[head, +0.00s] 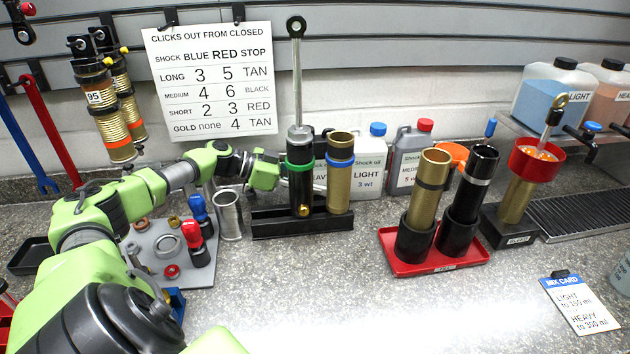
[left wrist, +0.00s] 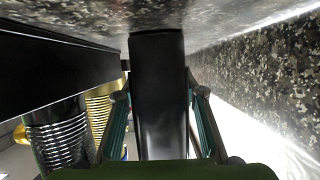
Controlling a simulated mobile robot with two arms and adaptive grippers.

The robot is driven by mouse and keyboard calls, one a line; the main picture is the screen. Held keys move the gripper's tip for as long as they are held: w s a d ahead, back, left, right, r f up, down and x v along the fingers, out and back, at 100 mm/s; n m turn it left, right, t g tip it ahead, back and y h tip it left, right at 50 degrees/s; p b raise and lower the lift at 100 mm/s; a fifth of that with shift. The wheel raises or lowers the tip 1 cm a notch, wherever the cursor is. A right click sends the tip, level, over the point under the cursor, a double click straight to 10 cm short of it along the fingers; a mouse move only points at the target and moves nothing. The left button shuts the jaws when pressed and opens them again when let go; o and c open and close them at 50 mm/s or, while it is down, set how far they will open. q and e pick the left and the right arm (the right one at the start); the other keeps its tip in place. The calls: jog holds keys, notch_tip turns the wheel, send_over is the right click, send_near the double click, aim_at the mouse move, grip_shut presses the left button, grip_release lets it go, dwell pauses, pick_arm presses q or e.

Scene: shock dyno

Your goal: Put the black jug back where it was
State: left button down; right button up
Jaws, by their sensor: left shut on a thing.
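The black jug (left wrist: 158,70) fills the middle of the left wrist view, between the two fingers of my left gripper (left wrist: 160,93). The gripper is shut on it. In the head view my left arm reaches to the back of the counter, and its fingers are hidden behind the upright shock with the green ring. Part of the jug with its HEAVY label (head: 320,177) shows between the shock and the gold tube. Whether its base touches the counter is not clear. My right gripper is not in view.
A black stand (head: 300,226) with the shock (head: 299,165) and gold tube (head: 340,170) stands in front of the jug. A white jug (head: 370,165) and grey jug (head: 408,155) are to its right. A red tray (head: 445,264) holds two cylinders.

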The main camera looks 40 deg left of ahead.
pick_arm(q)
jog(key=c, duration=1.3)
grip_release()
jog(key=shift+r, duration=0.1)
jog(key=shift+s+a, duration=0.15)
jog(key=b+v, duration=0.1)
jog(key=v, duration=0.3)
jog(key=shift+s+a+r, duration=0.1)
jog(key=shift+s+a, duration=0.1)
jog(key=shift+s, duration=0.15)
jog(key=shift+p+v, duration=0.35)
jog(key=shift+v, duration=0.8)
jog(key=shift+r, duration=0.15)
